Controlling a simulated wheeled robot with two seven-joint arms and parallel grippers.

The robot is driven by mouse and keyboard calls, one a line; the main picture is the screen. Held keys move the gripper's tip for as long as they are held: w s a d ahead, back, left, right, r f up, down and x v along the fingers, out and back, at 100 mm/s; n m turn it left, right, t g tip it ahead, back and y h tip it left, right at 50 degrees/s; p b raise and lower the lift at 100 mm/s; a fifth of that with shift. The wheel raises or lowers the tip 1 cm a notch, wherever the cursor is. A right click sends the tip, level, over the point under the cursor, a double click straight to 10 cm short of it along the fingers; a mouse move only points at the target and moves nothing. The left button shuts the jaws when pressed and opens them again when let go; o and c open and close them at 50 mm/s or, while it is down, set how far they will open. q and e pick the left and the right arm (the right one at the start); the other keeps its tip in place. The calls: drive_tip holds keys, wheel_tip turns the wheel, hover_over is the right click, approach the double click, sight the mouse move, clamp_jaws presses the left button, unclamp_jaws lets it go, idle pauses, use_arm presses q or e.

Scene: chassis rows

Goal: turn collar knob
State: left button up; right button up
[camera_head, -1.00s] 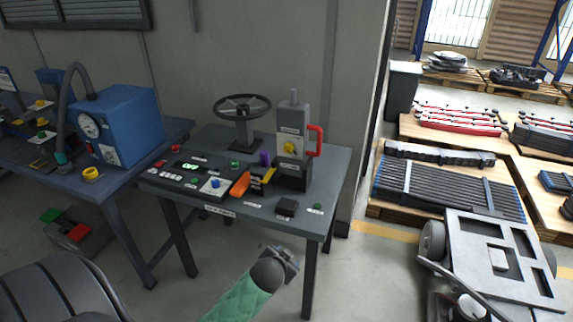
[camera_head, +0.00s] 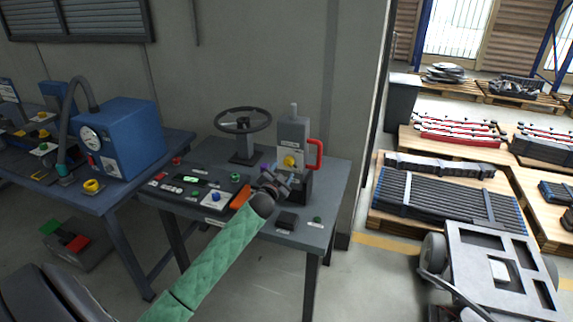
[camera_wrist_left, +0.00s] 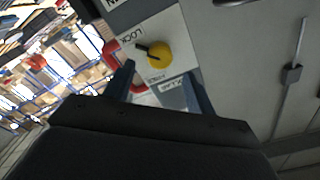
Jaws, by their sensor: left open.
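The yellow collar knob (camera_head: 290,161) is on the front of the grey upright unit (camera_head: 293,135) on the right part of the table. In the left wrist view the yellow knob (camera_wrist_left: 160,54) has a black pointer aimed up-left beside the word LOCK on a white plate. My left gripper (camera_head: 285,180) is in front of the unit, just below the knob. In the wrist view my left gripper (camera_wrist_left: 162,82) is open, its two fingers apart with nothing between them, and the knob lies ahead of them. My right gripper is out of view.
A red handle (camera_head: 320,155) sticks out on the unit's right side. A black handwheel (camera_head: 243,120) stands at the back left of the table. A button panel (camera_head: 190,190) lies in front of it. A small black box (camera_head: 286,220) is near the front edge.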

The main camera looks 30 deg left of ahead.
sight(288, 164)
use_arm(q)
drive_tip(key=shift+p+x, duration=0.8)
drive_tip(key=shift+x, duration=1.65)
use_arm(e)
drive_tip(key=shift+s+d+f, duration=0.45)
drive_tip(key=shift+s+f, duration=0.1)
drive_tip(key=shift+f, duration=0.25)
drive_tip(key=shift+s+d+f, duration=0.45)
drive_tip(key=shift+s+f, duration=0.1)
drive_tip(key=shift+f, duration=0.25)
use_arm(q)
drive_tip(key=c, duration=1)
drive_tip(key=shift+o, duration=0.2)
drive_tip(key=shift+f, duration=0.1)
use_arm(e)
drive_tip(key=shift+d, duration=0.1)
